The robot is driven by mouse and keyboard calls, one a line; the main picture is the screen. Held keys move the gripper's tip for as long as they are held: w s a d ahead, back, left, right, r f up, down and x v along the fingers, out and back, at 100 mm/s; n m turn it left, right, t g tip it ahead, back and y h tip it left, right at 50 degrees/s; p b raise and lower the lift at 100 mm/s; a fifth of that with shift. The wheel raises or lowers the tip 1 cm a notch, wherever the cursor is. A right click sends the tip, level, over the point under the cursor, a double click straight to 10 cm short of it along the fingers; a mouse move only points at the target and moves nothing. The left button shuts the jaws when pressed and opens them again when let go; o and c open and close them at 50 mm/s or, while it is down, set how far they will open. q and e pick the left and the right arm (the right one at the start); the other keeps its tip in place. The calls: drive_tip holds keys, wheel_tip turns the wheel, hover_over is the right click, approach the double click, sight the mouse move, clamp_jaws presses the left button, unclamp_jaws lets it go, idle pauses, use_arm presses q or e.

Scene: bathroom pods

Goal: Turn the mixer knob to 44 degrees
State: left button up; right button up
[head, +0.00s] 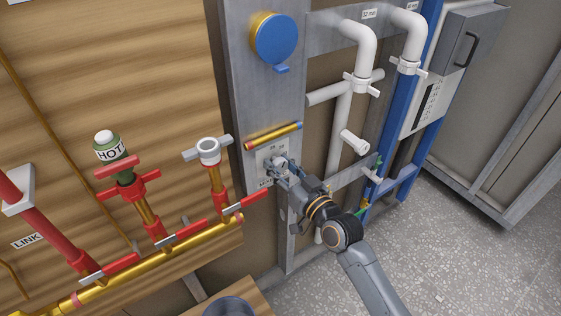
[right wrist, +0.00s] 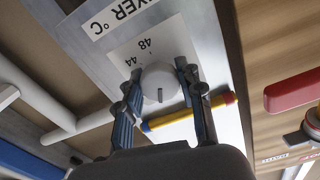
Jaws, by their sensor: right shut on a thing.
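The mixer knob (right wrist: 160,80) is a round white knob in the right wrist view, on a pale scale plate (right wrist: 150,48) with the marks 44 and 48. A short dark line shows on the knob's face, at its lower part in that view. My right gripper (right wrist: 162,86) has one finger on each side of the knob and is shut on it. In the head view the right gripper (head: 279,168) is at the plate on the grey metal panel (head: 262,95), and it partly hides the knob (head: 281,160). My left gripper is not in view.
A yellow-and-blue bar (head: 273,136) sits just above the knob plate. A blue round cover (head: 276,38) is higher on the panel. A brass manifold (head: 160,265) with red valve handles is at left, and white pipes (head: 364,55) are at right.

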drive_tip(key=m+p, duration=0.1)
drive_tip(key=m, duration=0.3)
drive_tip(key=shift+m, duration=0.3)
drive_tip(key=m+p, duration=0.1)
drive_tip(key=m, duration=0.4)
drive_tip(key=shift+p, duration=0.4)
drive_tip(key=m+p, duration=0.1)
drive_tip(key=m, duration=0.5)
drive_tip(key=shift+m, duration=0.4)
drive_tip(key=m+p, duration=0.1)
drive_tip(key=m, duration=0.4)
drive_tip(key=o, duration=1.2)
drive_tip(key=shift+s, duration=0.1)
drive_tip(key=v, duration=1.2)
